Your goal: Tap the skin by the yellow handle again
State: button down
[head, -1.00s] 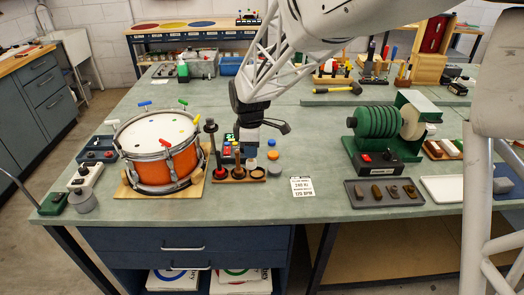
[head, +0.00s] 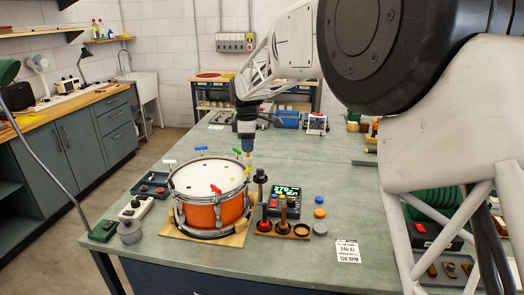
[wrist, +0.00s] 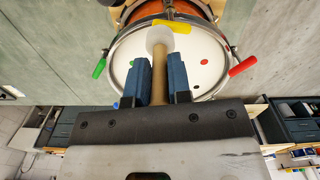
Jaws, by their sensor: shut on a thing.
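The drum (head: 202,214) has an orange shell and a white skin (head: 195,180) with coloured dots. The yellow handle (head: 248,171) stands at its right rim; it also shows in the wrist view (wrist: 174,26). My gripper (head: 247,145) is shut on a mallet with a wooden shaft (wrist: 159,78) and a pale head (wrist: 159,37). In the wrist view the head overlaps the left part of the yellow handle. In the head view it hangs close above the handle. I cannot tell whether it touches the handle; it looks apart from the skin.
Green (wrist: 99,68) and red (wrist: 243,66) handles stand on the rim. Beside the drum are a mallet stand (head: 283,231) and a lit display box (head: 288,201). A grey tray (head: 151,186) and a switch box (head: 136,208) lie left.

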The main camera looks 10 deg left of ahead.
jog(key=shift+n, duration=0.9)
jog(key=a, duration=0.2)
jog(key=s+a, duration=0.1)
jog(key=a, duration=0.2)
jog(key=shift+s+a+f, duration=0.15)
jog(key=shift+s+a, duration=0.15)
jog(key=shift+f, duration=0.2)
jog(key=shift+f, duration=2.8)
jog(key=shift+r, duration=2.55)
jog(key=shift+w+d, duration=0.1)
jog(key=shift+d, duration=0.05)
jog(key=w+d+r+m, duration=0.1)
jog(key=w+d+m, duration=0.2)
jog(key=d+m, duration=0.55)
jog(key=w+d+r+m, duration=0.1)
jog(key=w+d+m, duration=0.25)
jog(key=d, duration=0.95)
jog(key=w+d+r+m, duration=0.1)
jog(key=w+d+m, duration=0.35)
jog(key=d, duration=0.55)
jog(key=d+f+m, duration=0.5)
jog(key=d+f, duration=0.2)
jog(key=d, duration=0.4)
jog(key=shift+s+f, duration=0.2)
jog(key=shift+f, duration=0.15)
